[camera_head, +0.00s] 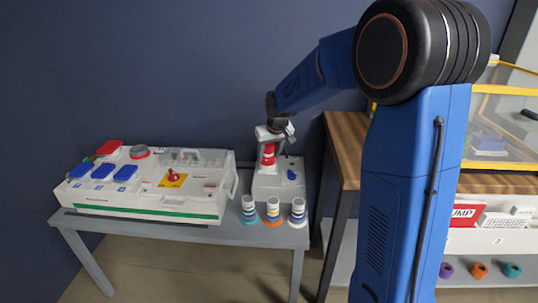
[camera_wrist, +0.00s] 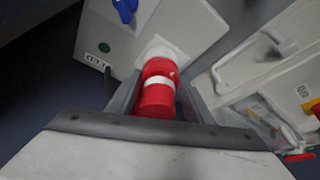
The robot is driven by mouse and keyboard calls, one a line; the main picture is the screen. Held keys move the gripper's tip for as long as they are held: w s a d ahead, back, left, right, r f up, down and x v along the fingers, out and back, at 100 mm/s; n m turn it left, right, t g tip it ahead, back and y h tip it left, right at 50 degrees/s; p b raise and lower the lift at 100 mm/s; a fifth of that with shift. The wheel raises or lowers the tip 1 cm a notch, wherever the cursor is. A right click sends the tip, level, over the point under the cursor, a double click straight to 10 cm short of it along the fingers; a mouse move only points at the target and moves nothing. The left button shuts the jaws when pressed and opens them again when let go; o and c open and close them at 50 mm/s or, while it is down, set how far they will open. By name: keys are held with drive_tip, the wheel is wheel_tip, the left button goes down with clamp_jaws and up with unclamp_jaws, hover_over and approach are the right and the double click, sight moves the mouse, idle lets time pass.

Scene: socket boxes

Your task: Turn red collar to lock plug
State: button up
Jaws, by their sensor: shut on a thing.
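A red plug (camera_head: 268,149) with a white band stands upright on the light grey socket box (camera_head: 266,187) at the right end of the table. In the wrist view the plug (camera_wrist: 157,98) sits between the fingers, with a red collar (camera_wrist: 159,68) nearer the box and a white ring where it meets the box. My gripper (camera_head: 268,146) comes down from above and is shut on the red plug. In the wrist view my gripper (camera_wrist: 155,101) has one finger on each side of it. I cannot tell how far the collar is turned.
A blue lever (camera_head: 291,175) is on the same box, right of the plug. Three striped plugs (camera_head: 273,212) stand at the table's front edge. A large white panel box (camera_head: 150,205) with blue covers fills the table's left. A wooden bench (camera_head: 346,140) stands to the right.

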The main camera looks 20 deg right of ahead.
drive_tip(key=m, duration=0.1)
drive_tip(key=m+h, duration=0.1)
drive_tip(key=m, duration=0.3)
drive_tip(key=shift+a+h, duration=0.3)
drive_tip(key=shift+h, duration=0.1)
drive_tip(key=m+h, duration=0.1)
drive_tip(key=m, duration=0.1)
drive_tip(key=m+g, duration=0.1)
drive_tip(key=m, duration=0.2)
drive_tip(key=shift+w+a+m+h, duration=0.1)
drive_tip(key=shift+w+m+h, duration=0.05)
drive_tip(key=shift+m+h, duration=0.2)
drive_tip(key=o, duration=1)
drive_tip(key=shift+o, duration=0.2)
drive_tip(key=shift+r, duration=0.1)
drive_tip(key=v, duration=1.7)
drive_tip(key=shift+w+r, duration=0.2)
drive_tip(key=shift+w, duration=0.05)
drive_tip(key=shift+a, duration=0.1)
